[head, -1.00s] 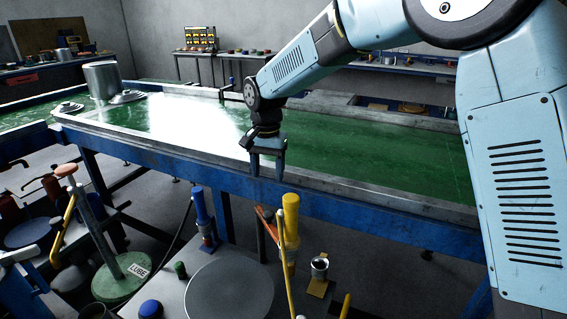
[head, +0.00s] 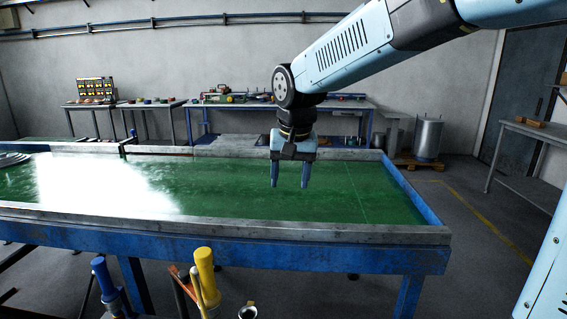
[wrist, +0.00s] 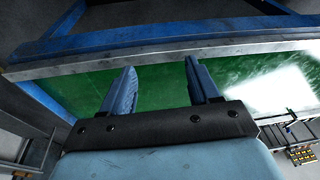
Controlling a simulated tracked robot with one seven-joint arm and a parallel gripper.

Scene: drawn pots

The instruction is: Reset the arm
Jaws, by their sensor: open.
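My gripper (head: 290,178) hangs from my light blue arm with its fingers pointing down over the green surface of the long table (head: 230,236). The two blue fingers are apart and nothing is between them. In the wrist view my gripper (wrist: 163,82) also shows open and empty, with the green surface and the metal rim (wrist: 170,54) of the table beyond it.
A yellow-handled tool (head: 205,275) and a blue-handled tool (head: 103,278) stand in front of the table. A metal lid (head: 12,159) lies at its left end. Benches (head: 270,108) line the back wall. A metal pot (head: 428,138) stands on a pallet at the right.

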